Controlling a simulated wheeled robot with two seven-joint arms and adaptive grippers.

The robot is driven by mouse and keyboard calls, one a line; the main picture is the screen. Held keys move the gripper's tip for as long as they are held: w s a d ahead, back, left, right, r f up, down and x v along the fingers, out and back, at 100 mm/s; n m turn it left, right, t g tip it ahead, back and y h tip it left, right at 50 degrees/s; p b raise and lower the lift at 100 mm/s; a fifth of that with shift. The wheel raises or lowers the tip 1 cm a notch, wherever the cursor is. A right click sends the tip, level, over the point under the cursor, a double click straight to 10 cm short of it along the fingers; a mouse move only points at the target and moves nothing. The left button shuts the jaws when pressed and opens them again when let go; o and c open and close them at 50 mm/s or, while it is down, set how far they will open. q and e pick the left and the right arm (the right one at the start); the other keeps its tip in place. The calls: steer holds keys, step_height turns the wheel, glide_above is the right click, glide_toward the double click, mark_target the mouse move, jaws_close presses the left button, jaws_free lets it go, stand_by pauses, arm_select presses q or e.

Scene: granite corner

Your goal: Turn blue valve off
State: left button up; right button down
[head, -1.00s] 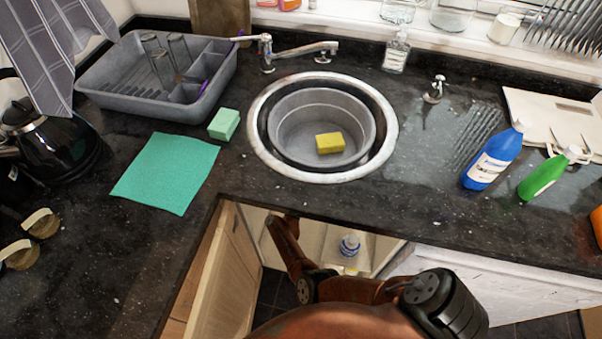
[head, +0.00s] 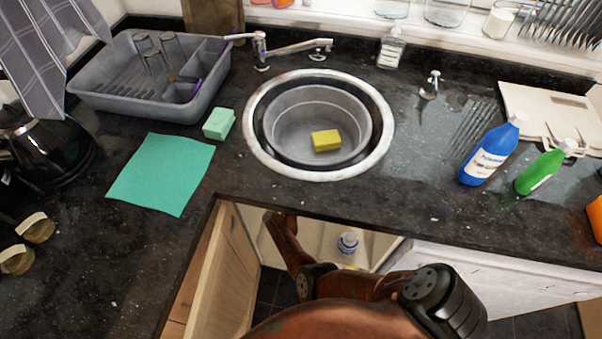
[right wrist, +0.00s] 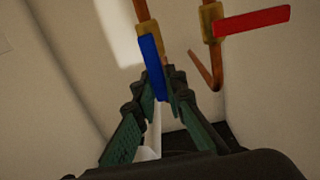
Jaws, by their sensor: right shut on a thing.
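The blue valve (right wrist: 151,62) shows in the right wrist view as a flat blue lever on a brass body, on a copper pipe. Its lever runs roughly along the line of the pipe. My right gripper (right wrist: 162,88) has its green-padded fingers closed on the lower end of this lever. In the head view my right arm reaches into the open cupboard under the sink. Its gripper and the valve are hidden there by the counter. My left gripper is in neither view.
Beside the blue valve, a red valve lever (right wrist: 252,20) sticks out crosswise from its pipe. The open cupboard door (head: 228,282) stands left of my arm. A white bottle (head: 347,243) stands inside the cupboard. The counter edge lies above the opening.

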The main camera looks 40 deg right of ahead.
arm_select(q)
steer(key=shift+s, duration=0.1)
arm_select(e)
steer(key=shift+w+a+n, duration=0.15)
steer(key=shift+a+n, duration=0.05)
steer(key=shift+n, duration=0.1)
steer(key=shift+w, duration=0.1)
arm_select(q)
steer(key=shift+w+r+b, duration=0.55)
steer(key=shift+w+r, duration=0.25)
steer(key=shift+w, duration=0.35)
arm_select(e)
steer(key=shift+w+a+f+n, duration=0.15)
steer(key=shift+w+a+n, duration=0.1)
steer(key=shift+n, duration=0.85)
steer(key=shift+w+a+f+n, duration=0.1)
steer(key=shift+w+a+n, duration=0.2)
steer(key=shift+n, duration=0.8)
steer(key=shift+w+a+f+n, duration=0.15)
steer(key=shift+w+a+n, duration=0.1)
steer(key=shift+n, duration=0.85)
